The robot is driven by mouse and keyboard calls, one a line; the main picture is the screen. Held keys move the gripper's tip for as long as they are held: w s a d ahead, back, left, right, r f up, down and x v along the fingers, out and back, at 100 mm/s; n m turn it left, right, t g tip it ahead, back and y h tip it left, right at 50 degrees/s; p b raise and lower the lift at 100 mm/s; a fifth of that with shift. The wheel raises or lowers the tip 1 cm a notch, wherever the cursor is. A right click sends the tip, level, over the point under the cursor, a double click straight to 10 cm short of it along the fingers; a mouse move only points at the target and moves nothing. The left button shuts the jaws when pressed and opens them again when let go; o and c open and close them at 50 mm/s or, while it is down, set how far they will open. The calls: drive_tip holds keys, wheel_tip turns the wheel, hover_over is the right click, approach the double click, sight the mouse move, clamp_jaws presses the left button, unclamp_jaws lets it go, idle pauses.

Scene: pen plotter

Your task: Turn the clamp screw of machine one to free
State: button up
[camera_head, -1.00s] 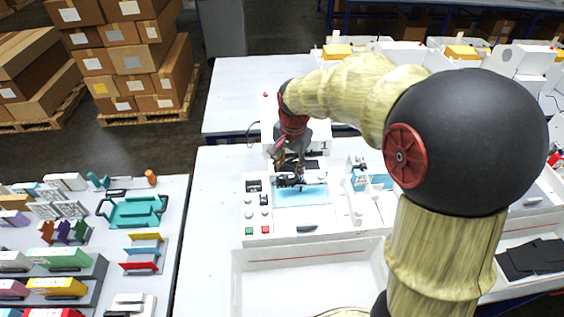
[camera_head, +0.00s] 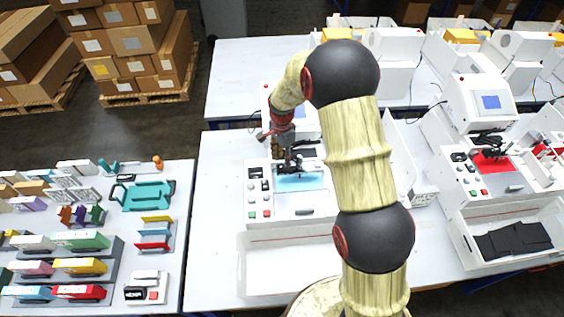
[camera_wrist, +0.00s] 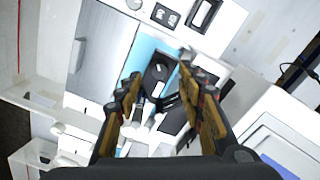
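Machine one is the white plotter (camera_head: 310,203) on the near table, with a pale blue sheet (camera_head: 303,184) on its bed. My gripper (camera_head: 287,165) points down over its pen carriage; in the wrist view my gripper (camera_wrist: 161,72) has its two fingers apart. The black pen carriage (camera_wrist: 157,78) shows between and just beyond the fingertips, over the blue sheet (camera_wrist: 141,52). The clamp screw cannot be told apart clearly from the dark carriage parts. I cannot tell whether either finger touches it. My arm hides the machine's right part in the head view.
A second plotter (camera_head: 487,165) with a red sheet stands to the right. An empty white tray (camera_head: 262,275) lies in front of machine one. A side table at the left holds a teal tray (camera_head: 145,195) and coloured blocks. Green and red buttons are on machine one's left panel.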

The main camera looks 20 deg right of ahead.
sight(282, 166)
drive_tip(key=shift+f, duration=1.7)
drive_tip(key=shift+c, duration=0.5)
clamp_jaws()
